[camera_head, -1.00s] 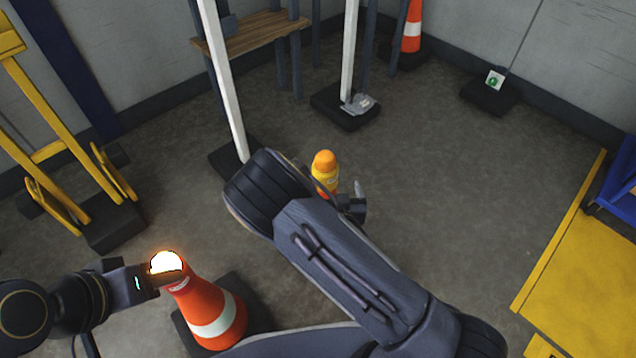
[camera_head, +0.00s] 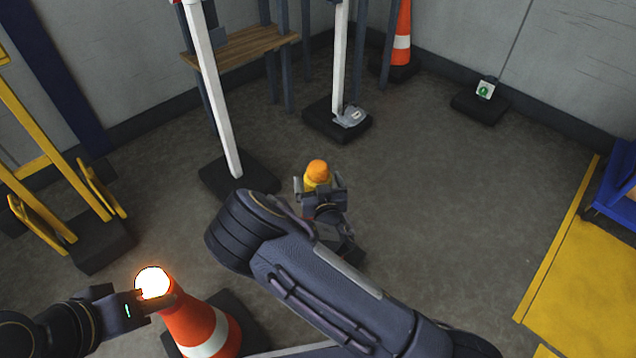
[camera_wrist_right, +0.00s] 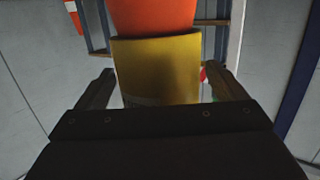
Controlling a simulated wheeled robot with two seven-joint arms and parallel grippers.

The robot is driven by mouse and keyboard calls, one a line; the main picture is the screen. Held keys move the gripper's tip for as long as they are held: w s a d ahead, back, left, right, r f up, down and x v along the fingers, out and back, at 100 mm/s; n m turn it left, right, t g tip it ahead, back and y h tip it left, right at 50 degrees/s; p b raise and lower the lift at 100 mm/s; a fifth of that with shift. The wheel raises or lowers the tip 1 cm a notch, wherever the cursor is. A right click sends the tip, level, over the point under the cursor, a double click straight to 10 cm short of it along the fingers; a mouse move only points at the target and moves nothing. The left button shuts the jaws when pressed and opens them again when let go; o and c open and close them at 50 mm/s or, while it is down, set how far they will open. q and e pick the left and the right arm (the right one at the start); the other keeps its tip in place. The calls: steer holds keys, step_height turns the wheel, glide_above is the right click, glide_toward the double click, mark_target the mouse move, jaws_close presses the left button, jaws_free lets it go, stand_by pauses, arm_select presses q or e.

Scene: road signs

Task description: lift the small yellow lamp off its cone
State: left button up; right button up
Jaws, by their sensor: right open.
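A glowing, white-looking lamp (camera_head: 152,282) sits on top of an orange and white cone (camera_head: 207,331) at the lower left. My left gripper (camera_head: 152,299) is at the lamp's base, at the cone's tip; its finger closure is unclear. A yellow-bodied lamp with an orange top (camera_head: 317,172) shows near the middle. My right gripper (camera_head: 321,188) is open with a finger on each side of it. In the right wrist view the yellow body (camera_wrist_right: 158,70) is between the open fingers, with a gap on both sides. What it stands on is hidden.
White posts on black bases (camera_head: 240,178) stand behind the yellow-bodied lamp. Another cone (camera_head: 402,45) is at the back. A yellow barrier (camera_head: 35,170) is at left, a yellow platform (camera_head: 585,280) and blue frame (camera_head: 615,190) at right. The right-centre floor is clear.

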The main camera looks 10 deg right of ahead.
mark_target(318, 173)
steer(key=shift+c, duration=0.2)
steer(key=c, duration=1.2)
steer(key=shift+r, duration=0.1)
steer(key=shift+r, duration=0.5)
step_height(318, 173, up, 2)
steer(key=shift+r+p, duration=0.25)
steer(key=shift+p, duration=0.55)
steer(key=s+r+p, duration=0.1)
steer(key=s+r, duration=0.1)
steer(key=r, duration=0.1)
steer(key=s+a+r+p, duration=0.1)
steer(key=s+r+p, duration=0.1)
steer(key=s+r, duration=0.1)
steer(key=shift+s+a+r, duration=0.1)
steer(key=shift+s+r, duration=0.1)
steer(key=shift+s, duration=0.05)
steer(key=s+r, duration=0.1)
steer(key=s, duration=0.1)
steer(key=s+a+r, duration=0.1)
steer(key=s, duration=0.2)
steer(key=s+r+p, duration=0.1)
steer(key=s, duration=0.2)
steer(key=shift+s+a, duration=0.2)
steer(key=shift+a, duration=0.1)
